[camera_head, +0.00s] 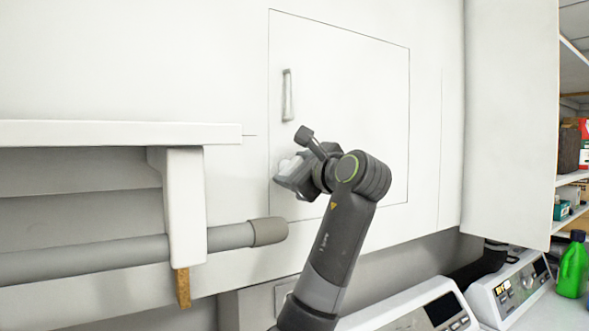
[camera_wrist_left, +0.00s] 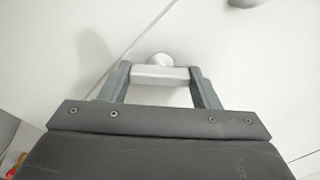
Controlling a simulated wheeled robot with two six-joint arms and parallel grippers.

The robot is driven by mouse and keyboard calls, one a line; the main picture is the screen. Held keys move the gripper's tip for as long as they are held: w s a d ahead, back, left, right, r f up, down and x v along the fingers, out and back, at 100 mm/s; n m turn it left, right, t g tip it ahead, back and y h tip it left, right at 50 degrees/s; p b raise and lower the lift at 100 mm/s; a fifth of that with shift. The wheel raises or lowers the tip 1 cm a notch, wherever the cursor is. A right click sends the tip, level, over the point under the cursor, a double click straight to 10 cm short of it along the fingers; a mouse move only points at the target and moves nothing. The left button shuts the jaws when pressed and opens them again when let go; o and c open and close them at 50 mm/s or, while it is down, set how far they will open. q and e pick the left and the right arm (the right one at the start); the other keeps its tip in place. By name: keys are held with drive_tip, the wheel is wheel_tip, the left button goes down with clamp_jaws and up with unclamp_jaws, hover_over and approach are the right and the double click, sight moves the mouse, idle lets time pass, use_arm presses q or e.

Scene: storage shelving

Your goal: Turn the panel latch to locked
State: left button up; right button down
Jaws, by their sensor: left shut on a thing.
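The white panel (camera_head: 350,80) is set flat in the white wall and has a vertical bar handle (camera_head: 288,95) near its left edge. The latch (camera_head: 287,165) is a pale piece low on the panel's left side, partly hidden by my gripper. In the left wrist view the latch (camera_wrist_left: 160,75) is a light bar lying crosswise between my fingers, with a rounded knob behind it. My left gripper (camera_head: 284,179) is shut on the latch, a finger at each end of the bar. My right gripper is not in view.
A white shelf (camera_head: 120,133) with a bracket (camera_head: 184,205) and a grey pipe (camera_head: 130,254) stand left of the panel. Machines with control panels (camera_head: 510,285) and a green bottle (camera_head: 573,265) are at lower right. Shelves with boxes are at far right.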

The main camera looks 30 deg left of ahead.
use_arm(q)
drive_tip(key=m, duration=0.4)
drive_tip(key=shift+m, duration=0.3)
drive_tip(key=shift+m+p, duration=0.35)
drive_tip(key=shift+m, duration=1.55)
drive_tip(key=o, duration=1)
